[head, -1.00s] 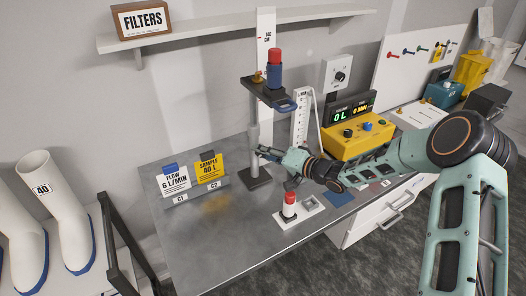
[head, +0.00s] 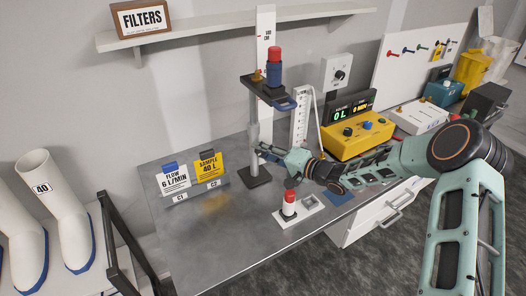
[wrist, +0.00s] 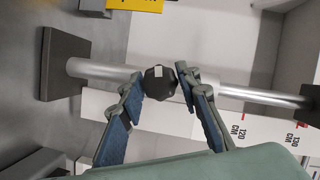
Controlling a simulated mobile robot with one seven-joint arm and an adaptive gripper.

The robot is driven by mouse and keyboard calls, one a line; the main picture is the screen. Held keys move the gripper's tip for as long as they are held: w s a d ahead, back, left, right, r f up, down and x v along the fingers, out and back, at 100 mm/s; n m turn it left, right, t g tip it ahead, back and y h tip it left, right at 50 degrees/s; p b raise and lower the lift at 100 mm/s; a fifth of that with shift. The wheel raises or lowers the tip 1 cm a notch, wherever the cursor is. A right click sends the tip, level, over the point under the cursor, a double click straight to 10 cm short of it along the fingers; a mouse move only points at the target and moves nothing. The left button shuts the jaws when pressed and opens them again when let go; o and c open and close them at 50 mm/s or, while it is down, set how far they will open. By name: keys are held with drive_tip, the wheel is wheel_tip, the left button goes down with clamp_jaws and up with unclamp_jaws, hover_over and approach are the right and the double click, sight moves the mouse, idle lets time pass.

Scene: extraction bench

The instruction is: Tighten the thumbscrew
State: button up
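The thumbscrew is a dark faceted knob with a pale mark on its face, on the silver post; it shows in the wrist view (wrist: 159,84). The post (head: 253,148) rises from a dark square base on the bench and carries a dark bracket. My gripper (wrist: 160,76) faces the post, with one blue-padded finger on each side of the knob. The fingers look open, with a narrow gap at the right side of the knob; contact on the left is unclear. In the head view my gripper (head: 268,153) is beside the post and the knob cannot be made out.
A red-topped blue cartridge (head: 274,68) stands on the bracket. The bench's front left (head: 215,250) is clear.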

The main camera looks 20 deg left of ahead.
drive_tip(key=o, duration=0.3)
drive_tip(key=v, duration=1.2)
drive_tip(key=shift+s, duration=0.1)
